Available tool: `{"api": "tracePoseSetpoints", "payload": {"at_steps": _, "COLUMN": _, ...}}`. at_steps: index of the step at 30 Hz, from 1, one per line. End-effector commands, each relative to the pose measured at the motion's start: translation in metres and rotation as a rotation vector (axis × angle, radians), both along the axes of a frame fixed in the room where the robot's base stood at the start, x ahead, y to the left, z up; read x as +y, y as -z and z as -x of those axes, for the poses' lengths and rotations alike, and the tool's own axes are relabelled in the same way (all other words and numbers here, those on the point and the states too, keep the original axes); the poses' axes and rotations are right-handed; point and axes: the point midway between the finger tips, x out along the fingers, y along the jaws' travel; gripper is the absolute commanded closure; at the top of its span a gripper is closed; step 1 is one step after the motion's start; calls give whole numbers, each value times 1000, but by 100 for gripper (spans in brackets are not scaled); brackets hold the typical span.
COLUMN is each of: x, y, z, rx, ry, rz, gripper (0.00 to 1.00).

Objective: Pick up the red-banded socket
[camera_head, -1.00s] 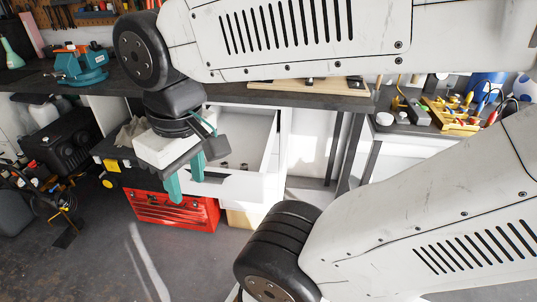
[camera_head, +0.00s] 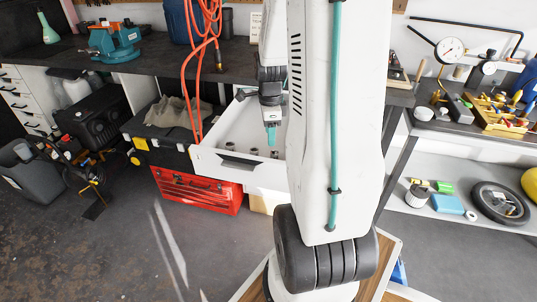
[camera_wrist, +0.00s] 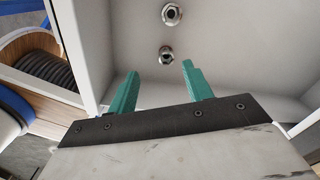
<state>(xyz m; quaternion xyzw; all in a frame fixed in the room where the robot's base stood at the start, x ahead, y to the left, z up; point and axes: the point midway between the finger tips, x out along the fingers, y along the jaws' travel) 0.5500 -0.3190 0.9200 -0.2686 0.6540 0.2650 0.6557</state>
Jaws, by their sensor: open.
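Small metal sockets stand in the open white drawer (camera_head: 222,163). In the head view one socket (camera_head: 228,147) is at the left, another socket (camera_head: 254,152) is in the middle, and a third socket (camera_head: 274,154) is at the right below my gripper (camera_head: 271,140). The wrist view shows a near socket (camera_wrist: 166,55) and a farther socket (camera_wrist: 171,14) on the drawer floor. My gripper (camera_wrist: 160,68) is open and empty, its teal fingers apart, with the near socket just beyond the gap.
The drawer's walls rise around the sockets. The dark workbench top (camera_head: 155,70) is behind, with orange cable (camera_head: 201,60) hanging beside the drawer. A red toolbox (camera_head: 197,190) stands below. My arm hides the drawer's right part in the head view.

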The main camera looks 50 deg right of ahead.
Motion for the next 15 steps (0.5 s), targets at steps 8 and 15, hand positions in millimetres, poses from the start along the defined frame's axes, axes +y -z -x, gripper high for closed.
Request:
{"api": "tracePoseSetpoints", "payload": {"at_steps": 8, "x": -17, "y": 33, "z": 5, "rx": 7, "ry": 132, "rz": -6, "gripper": 50}}
{"api": "tracePoseSetpoints", "payload": {"at_steps": 15, "x": -17, "y": 62, "z": 5, "rx": 7, "ry": 129, "rz": -7, "gripper": 50}}
